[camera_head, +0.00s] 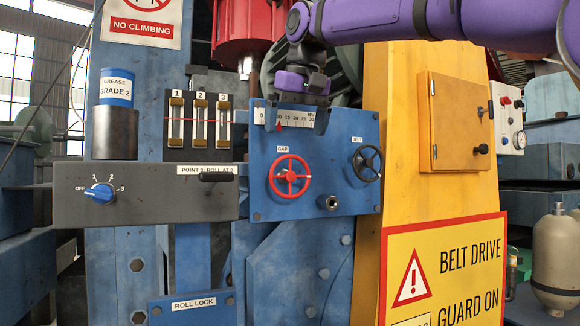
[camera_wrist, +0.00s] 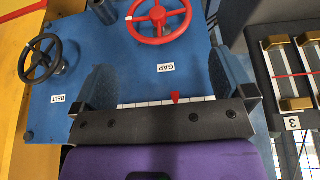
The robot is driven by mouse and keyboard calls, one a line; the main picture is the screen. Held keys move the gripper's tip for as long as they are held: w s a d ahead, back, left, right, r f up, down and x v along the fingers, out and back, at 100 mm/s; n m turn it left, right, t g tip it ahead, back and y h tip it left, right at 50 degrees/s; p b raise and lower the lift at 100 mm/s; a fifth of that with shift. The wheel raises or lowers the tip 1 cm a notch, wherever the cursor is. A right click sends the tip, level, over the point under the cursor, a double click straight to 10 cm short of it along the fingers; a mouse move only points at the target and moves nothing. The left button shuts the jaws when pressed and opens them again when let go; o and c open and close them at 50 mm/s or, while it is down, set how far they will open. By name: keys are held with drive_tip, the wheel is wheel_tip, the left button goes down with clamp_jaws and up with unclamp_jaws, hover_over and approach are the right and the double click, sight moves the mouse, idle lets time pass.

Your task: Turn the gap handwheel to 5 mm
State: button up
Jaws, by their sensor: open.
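The red gap handwheel (camera_head: 289,176) is mounted on the blue panel (camera_head: 337,199) under the GAP label (camera_head: 283,149). It also shows upside down at the top of the wrist view (camera_wrist: 157,19). Above it is a white millimetre scale (camera_head: 297,117) with a red pointer (camera_head: 279,124). The pointer appears to be near the 10 mark, left of the scale's middle; a finger covers part of the low end. My gripper (camera_head: 297,124) is open and empty in front of the scale, fingers spread downward, above the handwheel and apart from it.
A black BELT wheel (camera_head: 367,164) is right of the handwheel, and a metal stub (camera_head: 328,203) sits below. Left are a dark box with a blue selector knob (camera_head: 100,193) and several gauges (camera_head: 199,122). A yellow cabinet (camera_head: 456,121) stands right. Space before the handwheel looks clear.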

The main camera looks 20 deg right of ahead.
sight(291, 160)
drive_tip(key=x, duration=0.9)
drive_tip(key=c, duration=0.5)
